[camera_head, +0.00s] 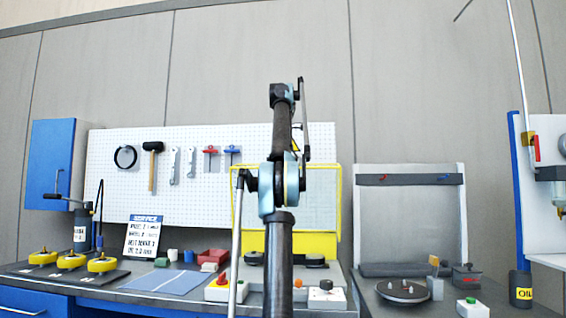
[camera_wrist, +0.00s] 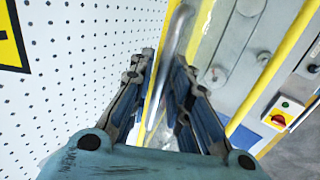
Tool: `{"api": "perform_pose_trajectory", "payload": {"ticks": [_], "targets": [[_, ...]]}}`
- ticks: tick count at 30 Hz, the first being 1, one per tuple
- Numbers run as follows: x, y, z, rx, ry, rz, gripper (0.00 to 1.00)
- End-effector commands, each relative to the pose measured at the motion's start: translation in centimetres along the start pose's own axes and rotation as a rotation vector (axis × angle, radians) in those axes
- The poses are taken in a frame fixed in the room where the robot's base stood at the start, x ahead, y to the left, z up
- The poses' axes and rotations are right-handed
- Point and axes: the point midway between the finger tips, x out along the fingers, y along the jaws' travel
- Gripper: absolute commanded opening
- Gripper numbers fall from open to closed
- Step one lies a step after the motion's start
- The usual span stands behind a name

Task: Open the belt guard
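The belt guard (camera_head: 336,215) is a yellow frame with a see-through panel at the middle of the bench, partly behind my arm in the head view. The frame stands upright, and dark pulleys (camera_head: 315,261) show below it. In the wrist view, yellow guard edges (camera_wrist: 276,66) run past a grey bar-like handle (camera_wrist: 176,28). My gripper (camera_wrist: 167,72) is open, with its fingers apart on either side of the handle. I cannot tell whether either finger touches it. My gripper's tips are hidden in the head view.
A white pegboard (camera_head: 200,200) with hanging tools stands close behind the guard and fills the wrist view's left. A box with a red knob and green button (camera_wrist: 283,113) is at the wrist view's right. A grey station with a round plate (camera_head: 402,291) stands right of the guard.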

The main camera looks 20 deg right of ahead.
Motion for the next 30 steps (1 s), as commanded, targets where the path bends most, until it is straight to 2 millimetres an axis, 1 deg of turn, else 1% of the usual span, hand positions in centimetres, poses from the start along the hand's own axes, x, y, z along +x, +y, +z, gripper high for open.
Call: {"api": "perform_pose_trajectory", "payload": {"ticks": [7,18,24,30], "targets": [[-0.3,0.1,0.0,0.000,-0.001,0.000,0.17],[-2.3,0.2,-0.1,0.000,-0.001,-0.001,0.17],[-3.1,-0.1,-0.1,0.000,-0.001,-0.001,0.17],[-3.5,-0.6,-0.1,-0.001,-0.001,-0.001,0.17]]}}
